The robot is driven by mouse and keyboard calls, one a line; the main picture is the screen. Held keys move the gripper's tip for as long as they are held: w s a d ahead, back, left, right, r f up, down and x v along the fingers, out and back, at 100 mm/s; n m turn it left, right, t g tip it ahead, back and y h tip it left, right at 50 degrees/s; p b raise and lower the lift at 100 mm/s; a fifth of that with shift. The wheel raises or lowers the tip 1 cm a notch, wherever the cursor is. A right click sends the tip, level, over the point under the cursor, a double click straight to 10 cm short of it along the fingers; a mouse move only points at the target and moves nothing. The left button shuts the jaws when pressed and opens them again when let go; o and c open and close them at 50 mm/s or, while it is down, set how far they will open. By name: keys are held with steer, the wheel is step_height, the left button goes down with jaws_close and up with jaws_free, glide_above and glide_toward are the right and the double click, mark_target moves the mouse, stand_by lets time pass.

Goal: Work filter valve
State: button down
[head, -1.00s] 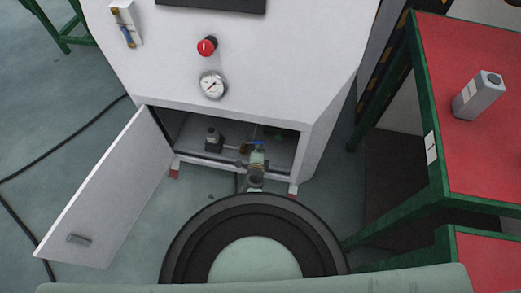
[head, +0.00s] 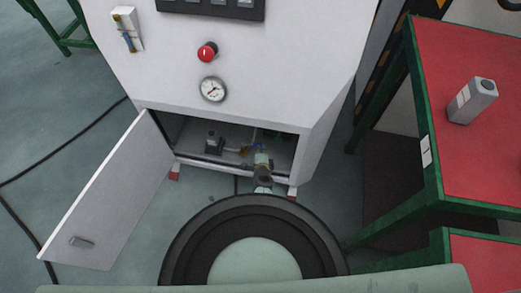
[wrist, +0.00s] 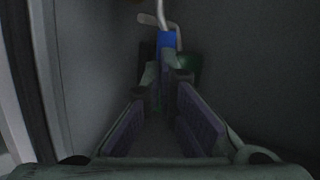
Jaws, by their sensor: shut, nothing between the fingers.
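The filter valve's blue handle (wrist: 167,43) shows in the wrist view, straight beyond my fingertips, with a pale bent pipe above it. My gripper (wrist: 166,78) points at it with the fingers drawn together and nothing held. Whether the tips touch the handle is unclear. In the head view my gripper (head: 261,158) reaches into the open lower compartment of the white cabinet (head: 250,100). A small blue patch (head: 261,147) shows at its tip. My arm hides much of the valve.
The cabinet door (head: 105,200) stands open to the left. A dark fitting (head: 213,142) sits inside the compartment, left of my gripper. A gauge (head: 213,89) and red button (head: 207,51) are above.

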steer(key=w+n+y, duration=0.1)
steer(key=w+d+n+y+b, duration=0.1)
steer(key=n+y, duration=0.1)
steer(key=shift+w+f, duration=0.2)
steer(key=shift+w, duration=0.05)
steer(key=w+a+n+g+y+b, duration=0.1)
steer(key=w+a+y+b, duration=0.1)
steer(key=w+b, duration=0.6)
steer(key=shift+a+r+n+b, duration=0.15)
steer(key=shift+a+n+b, duration=0.2)
steer(key=shift+b, duration=0.35)
steer(key=shift+w+a, duration=0.1)
step_height(320, 180, up, 10)
stand_by(0.7)
